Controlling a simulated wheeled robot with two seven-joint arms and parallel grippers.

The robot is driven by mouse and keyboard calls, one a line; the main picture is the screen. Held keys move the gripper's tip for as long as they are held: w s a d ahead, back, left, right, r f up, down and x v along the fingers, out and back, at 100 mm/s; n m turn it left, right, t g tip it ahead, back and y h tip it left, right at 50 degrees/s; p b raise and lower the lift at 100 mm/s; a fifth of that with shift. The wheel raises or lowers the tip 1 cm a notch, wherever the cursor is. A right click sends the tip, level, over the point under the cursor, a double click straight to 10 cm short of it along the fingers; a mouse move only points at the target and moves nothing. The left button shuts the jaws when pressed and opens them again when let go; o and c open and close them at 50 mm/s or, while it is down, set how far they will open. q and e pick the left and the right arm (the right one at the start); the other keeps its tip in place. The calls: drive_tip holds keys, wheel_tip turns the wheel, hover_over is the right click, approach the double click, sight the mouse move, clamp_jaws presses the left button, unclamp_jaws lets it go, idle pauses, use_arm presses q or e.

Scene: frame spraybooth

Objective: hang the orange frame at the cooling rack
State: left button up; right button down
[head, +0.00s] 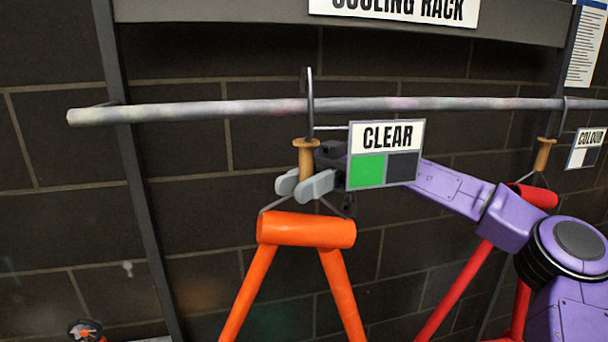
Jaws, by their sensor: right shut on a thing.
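The orange frame (305,230) hangs by wires below a wooden handle (306,160) with a metal hook (309,92) on top. My right gripper (305,185) is shut on the wooden handle, just above the orange tube. The hook's curve shows at the grey rail (220,108) of the cooling rack, reaching above it; whether the rail bears its weight I cannot tell. A sign reading CLEAR (385,155), with a green square, is beside the handle. The frame's lower part is cut off by the picture's edge. My left gripper is not in view.
A red frame (465,290) hangs from the same rail at right, partly behind my right arm, with a COLOUR sign (587,147) near it. The COOLING RACK sign (395,8) is above. The rail's left part is free. A dark upright (140,200) stands at left.

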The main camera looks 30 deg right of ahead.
drive_tip(key=shift+w+r+p, duration=0.25)
drive_tip(key=shift+r+p, duration=0.05)
drive_tip(key=shift+r, duration=0.1)
drive_tip(key=shift+w+d+f, duration=0.1)
drive_tip(key=shift+w+d, duration=0.15)
drive_tip(key=shift+w, duration=0.65)
drive_tip(key=shift+w+d+f+b, duration=0.15)
drive_tip(key=shift+w+f+b, duration=0.25)
drive_tip(key=shift+w+f, duration=0.35)
drive_tip(key=shift+w+d+f+b, duration=0.1)
drive_tip(key=shift+w+f+b, duration=0.3)
drive_tip(key=shift+f, duration=0.5)
